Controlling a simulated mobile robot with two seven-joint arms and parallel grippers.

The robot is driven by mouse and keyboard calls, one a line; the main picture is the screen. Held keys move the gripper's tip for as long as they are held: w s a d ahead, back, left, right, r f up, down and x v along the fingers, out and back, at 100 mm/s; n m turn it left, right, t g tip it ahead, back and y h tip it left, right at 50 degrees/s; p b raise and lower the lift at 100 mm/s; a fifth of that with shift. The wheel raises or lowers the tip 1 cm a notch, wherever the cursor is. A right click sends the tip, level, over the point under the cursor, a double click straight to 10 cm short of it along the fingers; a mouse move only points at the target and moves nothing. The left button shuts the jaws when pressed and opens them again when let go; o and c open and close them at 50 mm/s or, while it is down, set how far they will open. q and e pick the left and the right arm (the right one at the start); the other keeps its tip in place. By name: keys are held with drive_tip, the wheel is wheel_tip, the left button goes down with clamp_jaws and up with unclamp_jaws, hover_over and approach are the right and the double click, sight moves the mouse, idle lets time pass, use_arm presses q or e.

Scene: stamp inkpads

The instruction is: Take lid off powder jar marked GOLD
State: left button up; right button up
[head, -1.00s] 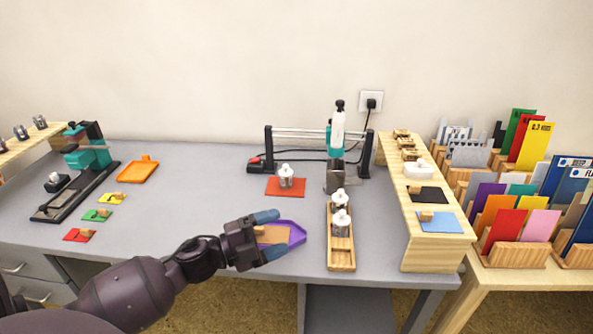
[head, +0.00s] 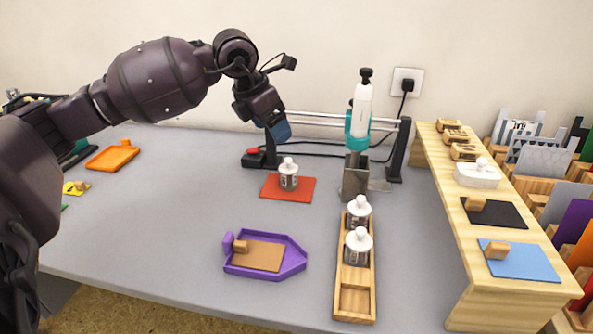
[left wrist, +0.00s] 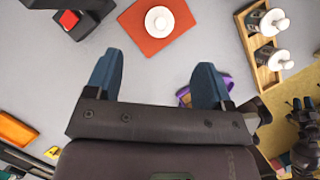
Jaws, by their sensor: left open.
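Three grey jars with white knobbed lids are in the head view. One jar (head: 289,178) stands upright on a red mat (head: 307,192), its lid on. The other two, a rear jar (head: 358,213) and a front jar (head: 357,250), stand lidded in a wooden tray (head: 354,302). Their label words are too small to read, so I cannot tell which says GOLD. My left gripper (head: 277,130) is open and empty, raised above and behind the mat jar. In the left wrist view the mat jar's round lid (left wrist: 159,20) lies beyond and between the open fingertips (left wrist: 157,75).
A purple tray (head: 296,261) with a brown pad lies in front. A black rack (head: 398,150) with a teal-and-white tool (head: 360,115) stands behind the wooden tray. A wooden shelf (head: 455,223) borders the right.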

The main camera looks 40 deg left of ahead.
sight(288, 158)
use_arm(q)
drive_tip(key=b+x, duration=0.1)
drive_tip(key=x, duration=0.4)
drive_tip(key=shift+f+b, duration=0.2)
drive_tip(key=shift+b, duration=0.2)
drive_tip(key=b+x, duration=0.2)
drive_tip(key=x, duration=0.2)
drive_tip(key=shift+w+d+f, duration=0.1)
drive_tip(key=shift+w+f, duration=0.05)
drive_tip(key=shift+f, duration=0.1)
drive_tip(key=shift+w+f+b, duration=0.2)
drive_tip(key=shift+f+b, duration=0.1)
drive_tip(key=shift+b, duration=0.05)
use_arm(e)
drive_tip(key=shift+w+d+f+m+t, duration=0.1)
drive_tip(key=shift+d+f+m+t, duration=0.2)
drive_tip(key=shift+t, duration=0.5)
use_arm(q)
drive_tip(key=shift+r, duration=0.1)
use_arm(e)
drive_tip(key=shift+a, duration=0.1)
use_arm(q)
drive_tip(key=c, duration=1)
